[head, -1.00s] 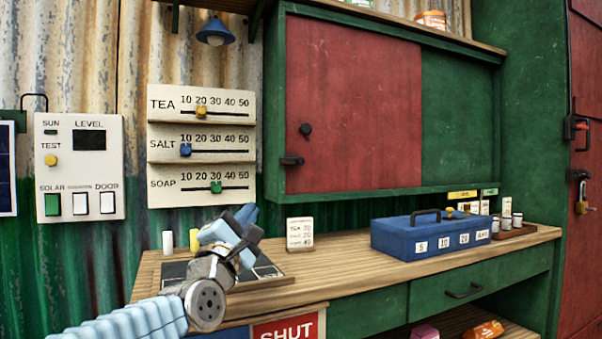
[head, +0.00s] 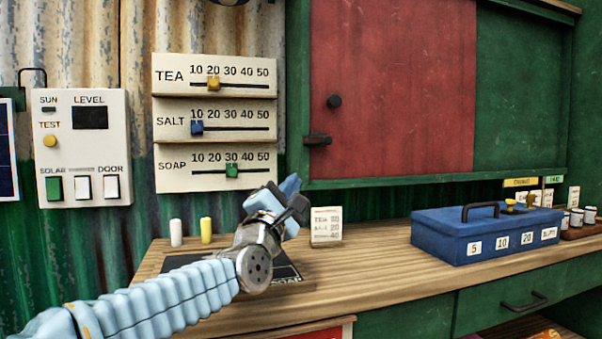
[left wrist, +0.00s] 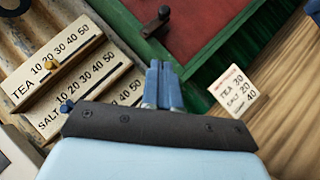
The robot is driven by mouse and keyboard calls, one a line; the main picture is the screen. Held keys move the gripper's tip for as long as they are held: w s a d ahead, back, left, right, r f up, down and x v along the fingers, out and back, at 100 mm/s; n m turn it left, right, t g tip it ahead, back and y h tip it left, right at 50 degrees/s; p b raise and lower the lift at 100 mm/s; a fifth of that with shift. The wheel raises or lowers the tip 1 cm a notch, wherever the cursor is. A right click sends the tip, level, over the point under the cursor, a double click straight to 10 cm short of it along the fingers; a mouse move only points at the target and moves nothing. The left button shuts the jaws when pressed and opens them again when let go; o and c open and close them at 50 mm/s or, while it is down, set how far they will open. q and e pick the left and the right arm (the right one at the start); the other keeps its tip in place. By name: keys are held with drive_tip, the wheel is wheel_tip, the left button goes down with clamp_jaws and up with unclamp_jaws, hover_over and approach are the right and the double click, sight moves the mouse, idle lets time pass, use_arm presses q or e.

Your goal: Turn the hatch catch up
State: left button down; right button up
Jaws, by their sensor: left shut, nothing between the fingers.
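The hatch catch (head: 318,139) is a short dark bar at the lower left edge of the red hatch panel (head: 395,90). It lies level, reaching over the green frame. It also shows at the top of the left wrist view (left wrist: 156,23). My left gripper (head: 290,187) is below the catch and slightly left of it in the head view, apart from it. Its blue fingers are together and empty, as the left wrist view (left wrist: 163,70) shows. A round dark knob (head: 334,101) sits on the panel above the catch. My right gripper is not in view.
A price board with sliders (head: 214,122) hangs left of the hatch. On the wooden counter (head: 375,245) stand a small price card (head: 326,226), a blue cash box (head: 486,232) and two small cylinders. A switch panel (head: 84,148) is at far left.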

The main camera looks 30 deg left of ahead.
use_arm(q)
drive_tip(key=p, duration=0.3)
approach(321, 141)
drive_tip(key=w+a, duration=0.2)
drive_tip(key=shift+w+d+r+p, duration=0.55)
drive_tip(key=shift+w+r+p, duration=0.25)
drive_tip(key=shift+p, duration=0.05)
drive_tip(key=shift+w+d+r, duration=0.15)
drive_tip(key=shift+w+d, duration=0.15)
drive_tip(key=shift+w, duration=0.1)
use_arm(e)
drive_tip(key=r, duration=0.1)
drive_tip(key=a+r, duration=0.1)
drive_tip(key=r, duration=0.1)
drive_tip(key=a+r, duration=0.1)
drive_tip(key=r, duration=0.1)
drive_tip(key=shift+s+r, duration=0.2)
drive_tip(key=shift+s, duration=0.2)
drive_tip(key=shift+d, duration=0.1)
